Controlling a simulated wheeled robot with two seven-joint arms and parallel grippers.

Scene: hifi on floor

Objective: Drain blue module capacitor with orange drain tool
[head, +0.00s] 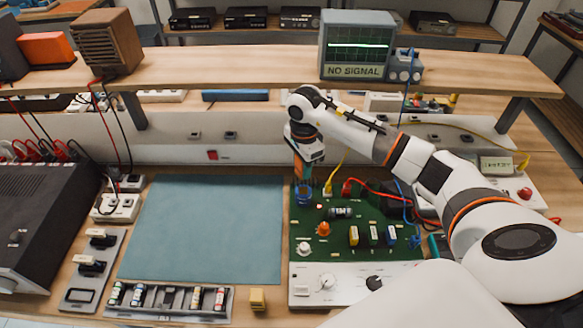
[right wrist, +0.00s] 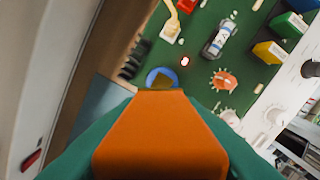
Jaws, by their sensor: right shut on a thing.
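My right gripper (head: 304,155) is shut on the orange drain tool (head: 303,173), which points down over the far left corner of the green circuit board (head: 330,252). In the right wrist view the tool's orange body (right wrist: 160,135) fills the lower middle. Its tip is at a round blue part (right wrist: 153,74), also seen in the head view (head: 305,197). The tip overlaps this part; contact cannot be told. A red light (right wrist: 185,61) glows beside it. My left gripper is not in view.
A clear teal mat (head: 205,230) lies left of the board. A tray of small parts (head: 168,301) and a yellow block (head: 257,299) lie in front. Red and blue cables (head: 372,189) run right of the board. A NO SIGNAL oscilloscope (head: 357,45) stands on the shelf.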

